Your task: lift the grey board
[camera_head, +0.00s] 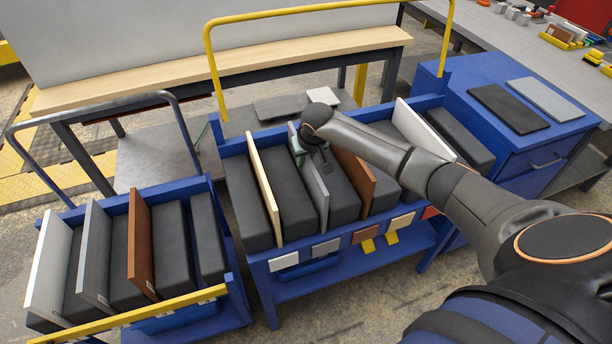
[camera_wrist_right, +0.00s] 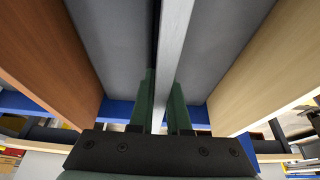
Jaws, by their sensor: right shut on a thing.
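The grey board (camera_head: 317,192) stands on edge in the middle blue cart (camera_head: 262,262), between dark grey padded blocks. A pale wooden board stands to its left and a brown board to its right. My right gripper (camera_head: 304,150) reaches down over its upper far part and is shut on it. In the right wrist view the grey board (camera_wrist_right: 174,50) runs as a narrow light edge between the two green fingers of my right gripper (camera_wrist_right: 162,102). The board's lower edge is hidden between the blocks. My left gripper is not in view.
The pale board (camera_head: 263,190) and brown board (camera_head: 354,182) stand close on either side. A white board (camera_head: 420,130) is farther right. A left cart (camera_head: 238,305) holds white, grey and brown boards. Dark and grey panels lie on a blue cabinet (camera_head: 490,135). A yellow handle (camera_head: 209,70) rises behind.

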